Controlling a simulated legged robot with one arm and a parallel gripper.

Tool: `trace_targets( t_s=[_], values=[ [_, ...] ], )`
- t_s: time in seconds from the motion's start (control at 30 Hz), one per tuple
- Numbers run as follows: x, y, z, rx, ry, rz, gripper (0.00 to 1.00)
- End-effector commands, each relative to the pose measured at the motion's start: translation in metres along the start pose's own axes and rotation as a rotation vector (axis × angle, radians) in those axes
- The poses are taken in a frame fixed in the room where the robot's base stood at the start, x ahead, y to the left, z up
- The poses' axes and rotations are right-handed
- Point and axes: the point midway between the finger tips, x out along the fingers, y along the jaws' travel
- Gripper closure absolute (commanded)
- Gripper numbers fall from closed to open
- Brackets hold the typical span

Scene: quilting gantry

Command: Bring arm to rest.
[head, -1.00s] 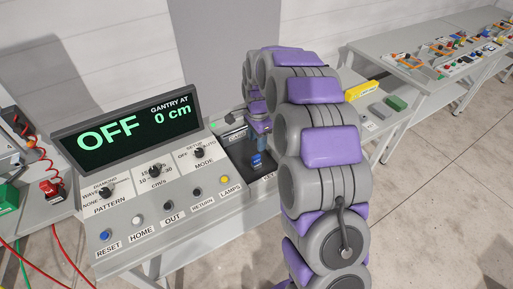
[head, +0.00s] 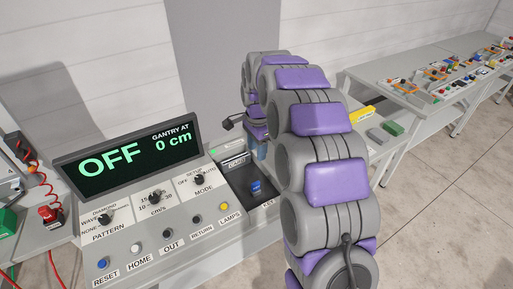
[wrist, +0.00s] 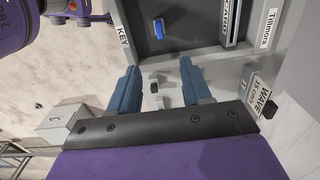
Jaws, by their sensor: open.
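My arm (head: 325,180), grey with purple pads, arches up across the middle of the head view. My gripper (wrist: 160,74) shows in the wrist view with its two blue fingers apart and nothing between them. A blue key (wrist: 159,28) lies in a dark tray (wrist: 185,40) beyond the fingertips, apart from them. The key also shows in the head view (head: 256,187), in the tray right of the control panel. In the head view the gripper is mostly hidden behind my arm.
The control panel (head: 150,215) stands at left, its display (head: 128,153) reading OFF and 0 cm. A red button box (head: 48,214) is at far left. A side table at right carries a green block (head: 393,128) and a yellow box (head: 361,116). Floor at right is clear.

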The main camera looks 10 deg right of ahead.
Motion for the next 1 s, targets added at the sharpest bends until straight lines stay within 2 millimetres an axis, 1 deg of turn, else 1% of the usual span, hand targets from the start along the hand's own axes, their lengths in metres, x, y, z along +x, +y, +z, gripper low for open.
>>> trace_targets(
  t_s=[0.3, 0.37, 0.47, 0.57, 0.6, 0.73, 0.87, 1.0],
  values=[
    [-0.001, 0.001, 0.001, -0.005, 0.000, 0.000, 0.52],
    [-0.004, 0.005, 0.002, -0.020, -0.001, 0.001, 0.52],
    [-0.011, 0.022, 0.010, -0.077, -0.006, 0.010, 0.52],
    [-0.025, 0.048, 0.021, -0.173, -0.012, 0.016, 0.52],
    [-0.030, 0.060, 0.026, -0.216, -0.015, 0.022, 0.52],
    [-0.045, 0.101, 0.041, -0.362, -0.024, 0.035, 0.52],
    [-0.054, 0.143, 0.056, -0.503, -0.035, 0.050, 0.52],
    [-0.060, 0.191, 0.072, -0.653, -0.047, 0.066, 0.52]
  ],
)
